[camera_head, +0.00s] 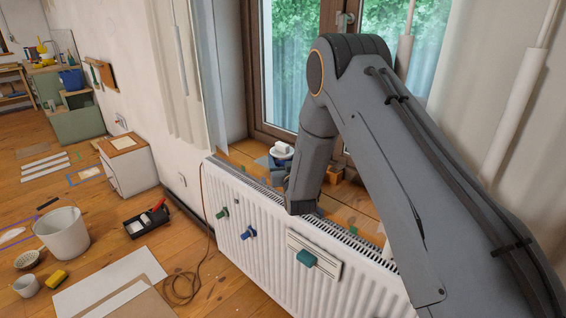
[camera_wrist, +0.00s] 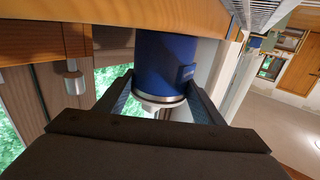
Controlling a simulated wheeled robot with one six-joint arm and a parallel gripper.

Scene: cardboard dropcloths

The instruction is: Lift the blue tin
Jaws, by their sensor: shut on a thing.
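The blue tin (camera_wrist: 163,58) is between the two fingers of my gripper (camera_wrist: 160,84) in the wrist view, which looks turned over. The fingers are shut on its sides. The tin has a silver rim and a small dark label. Its far end meets the wooden sill (camera_wrist: 105,12) at the picture's top; I cannot tell whether they touch. A white dish-like thing (camera_wrist: 160,104) shows at the rimmed end. In the head view a white block on a white dish (camera_head: 281,151) shows beside my wrist, and my arm hides most of the tin.
A white radiator (camera_head: 262,250) with coloured knobs runs below the sill. The window (camera_head: 290,60) stands close behind. On the floor are a white bucket (camera_head: 63,234), a black tray (camera_head: 147,222) and cardboard sheets (camera_head: 110,287). A white cabinet (camera_head: 128,168) stands by the wall.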

